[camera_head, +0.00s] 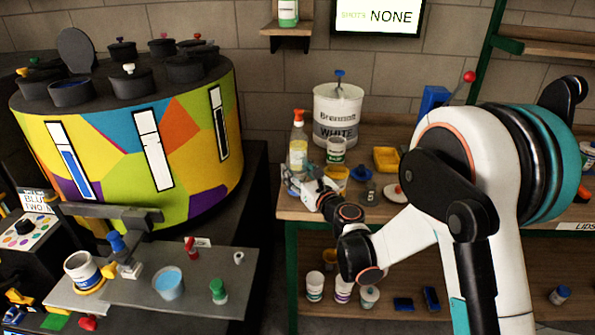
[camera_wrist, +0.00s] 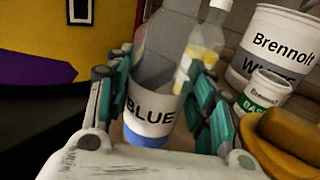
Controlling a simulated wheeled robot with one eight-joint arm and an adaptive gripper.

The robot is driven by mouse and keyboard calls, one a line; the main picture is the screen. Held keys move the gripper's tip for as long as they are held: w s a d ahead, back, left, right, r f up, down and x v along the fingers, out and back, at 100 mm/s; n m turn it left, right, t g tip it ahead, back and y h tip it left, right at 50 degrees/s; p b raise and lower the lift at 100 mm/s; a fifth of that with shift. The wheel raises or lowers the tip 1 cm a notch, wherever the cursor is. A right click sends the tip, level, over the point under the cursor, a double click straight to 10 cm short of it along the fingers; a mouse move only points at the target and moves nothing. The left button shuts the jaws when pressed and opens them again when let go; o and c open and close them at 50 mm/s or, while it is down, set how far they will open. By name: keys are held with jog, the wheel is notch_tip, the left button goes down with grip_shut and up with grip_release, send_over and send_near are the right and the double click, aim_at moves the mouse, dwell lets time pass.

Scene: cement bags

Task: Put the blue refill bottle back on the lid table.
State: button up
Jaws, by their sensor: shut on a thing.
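My gripper (camera_head: 305,186) is shut on the blue refill bottle (camera_wrist: 152,125) in the wrist view. The bottle is clear, with a white label reading BLUE and a blue band at one end. It looks tilted between the teal finger pads of my gripper (camera_wrist: 155,105). In the head view the bottle is mostly hidden by my gripper. My gripper is at the left end of the wooden lid table (camera_head: 294,212), which carries a LIDS label at the right. I cannot tell whether the bottle touches the tabletop.
A clear bottle with yellow contents (camera_head: 298,150) stands just behind my gripper. A large Brennolt WHITE bucket (camera_head: 325,108), a small can (camera_head: 336,150) and yellow containers (camera_head: 386,159) are close by. A dark gap separates the table from the grey shelf (camera_head: 215,285) at left.

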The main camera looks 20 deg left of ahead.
aim_at(298, 144)
jog(key=shift+f+b, duration=0.3)
jog(key=shift+f, duration=0.15)
jog(key=o, duration=1.4)
notch_tip(298, 144, up, 10)
jog(key=shift+f, duration=0.1)
